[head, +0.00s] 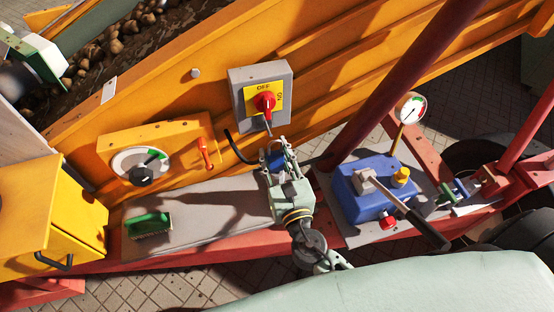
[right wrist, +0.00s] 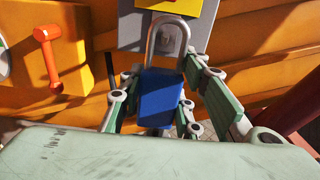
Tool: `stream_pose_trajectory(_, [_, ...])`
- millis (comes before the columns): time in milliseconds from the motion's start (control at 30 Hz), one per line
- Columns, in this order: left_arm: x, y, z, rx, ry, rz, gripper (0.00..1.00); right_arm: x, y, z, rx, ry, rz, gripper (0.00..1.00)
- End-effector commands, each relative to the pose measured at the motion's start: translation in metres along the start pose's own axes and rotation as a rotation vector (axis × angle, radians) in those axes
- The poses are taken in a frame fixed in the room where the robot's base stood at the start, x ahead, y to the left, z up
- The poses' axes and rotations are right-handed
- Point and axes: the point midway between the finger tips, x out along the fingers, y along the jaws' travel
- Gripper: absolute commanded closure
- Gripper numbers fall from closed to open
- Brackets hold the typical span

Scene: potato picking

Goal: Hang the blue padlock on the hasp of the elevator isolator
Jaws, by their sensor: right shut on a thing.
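My right gripper (head: 277,155) is shut on the blue padlock (right wrist: 164,97), whose body sits between the fingers. The padlock's grey shackle (right wrist: 186,40) points up toward the isolator in the right wrist view. The elevator isolator (head: 240,91) is a grey box with a yellow OFF plate and a red knob (head: 264,103). It stands above and just left of the gripper in the head view. A small grey hasp part (head: 268,127) shows below the knob. In the wrist view the shackle overlaps the box (right wrist: 128,36); I cannot tell whether they touch. My left gripper is not in view.
A grey shelf (head: 192,215) holds a green brush (head: 147,225). An orange dial panel (head: 190,137) with an orange lever (head: 205,153) is to the left. A blue pump unit (head: 352,204) with a gauge (head: 412,109) is to the right, beside a dark red post (head: 400,83).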

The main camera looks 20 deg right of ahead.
Motion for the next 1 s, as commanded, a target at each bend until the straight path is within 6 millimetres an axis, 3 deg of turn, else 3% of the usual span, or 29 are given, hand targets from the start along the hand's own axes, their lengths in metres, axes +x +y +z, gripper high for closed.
stream_pose_trajectory(700, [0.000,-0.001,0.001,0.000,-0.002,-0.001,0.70,0.043,0.000,-0.005,0.000,0.000,0.000,0.97])
stream_pose_trajectory(1000, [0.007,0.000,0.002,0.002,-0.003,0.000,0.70,0.052,0.001,-0.016,-0.001,0.000,0.001,0.97])
